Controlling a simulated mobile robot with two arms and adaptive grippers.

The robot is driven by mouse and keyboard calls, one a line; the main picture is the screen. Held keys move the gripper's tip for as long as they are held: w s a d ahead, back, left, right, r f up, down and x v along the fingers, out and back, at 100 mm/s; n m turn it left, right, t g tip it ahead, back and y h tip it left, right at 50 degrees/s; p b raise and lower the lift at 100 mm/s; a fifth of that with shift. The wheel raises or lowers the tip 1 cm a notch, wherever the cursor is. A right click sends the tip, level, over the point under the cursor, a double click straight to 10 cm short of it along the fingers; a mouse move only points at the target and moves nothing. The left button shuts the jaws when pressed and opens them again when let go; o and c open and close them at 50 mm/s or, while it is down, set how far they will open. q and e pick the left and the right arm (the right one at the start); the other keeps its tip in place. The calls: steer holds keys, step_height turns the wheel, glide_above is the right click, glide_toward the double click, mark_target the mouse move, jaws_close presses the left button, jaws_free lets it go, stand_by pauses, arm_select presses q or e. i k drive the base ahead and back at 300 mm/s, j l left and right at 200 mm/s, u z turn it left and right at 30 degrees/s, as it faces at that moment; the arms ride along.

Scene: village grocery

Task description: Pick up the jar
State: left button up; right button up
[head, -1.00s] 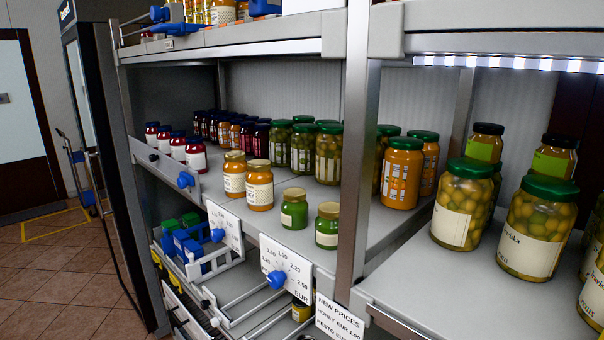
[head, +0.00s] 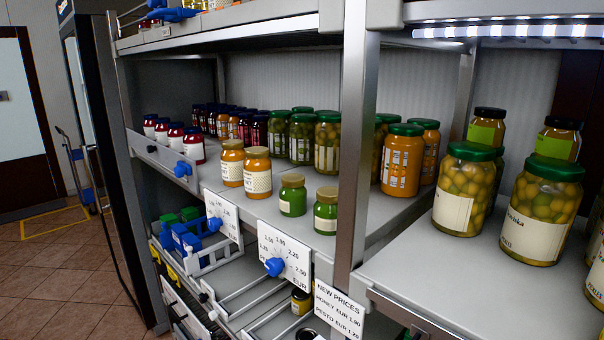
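Many jars stand upright on the middle shelf in the head view, and I cannot tell which one is the task's jar. Near the front edge are two small green jars with gold lids, the left one (head: 292,195) and the right one (head: 326,211). Left of them are two honey-coloured jars with gold lids, one (head: 231,165) beside the other (head: 257,174). Red jars (head: 193,146) stand further left. Orange jars with green lids (head: 402,161) and large pickle jars (head: 465,195) stand to the right. Neither of my grippers is in view.
A metal upright (head: 355,140) divides the shelves. Blue knobs and price signs (head: 284,254) stick out along the shelf front. A lower rack (head: 222,262) holds blue and green items. Bare shelf (head: 480,290) lies before the pickle jars.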

mark_target(293, 194)
steer(key=k+l+z, duration=0.1)
steer(key=l, duration=0.2)
steer(key=k+l+z, duration=0.15)
steer(key=l, duration=0.2)
steer(key=k+l+z, duration=0.2)
steer(key=l, duration=0.5)
steer(key=k+l+z, duration=0.15)
steer(key=l, duration=0.2)
steer(key=k, duration=0.05)
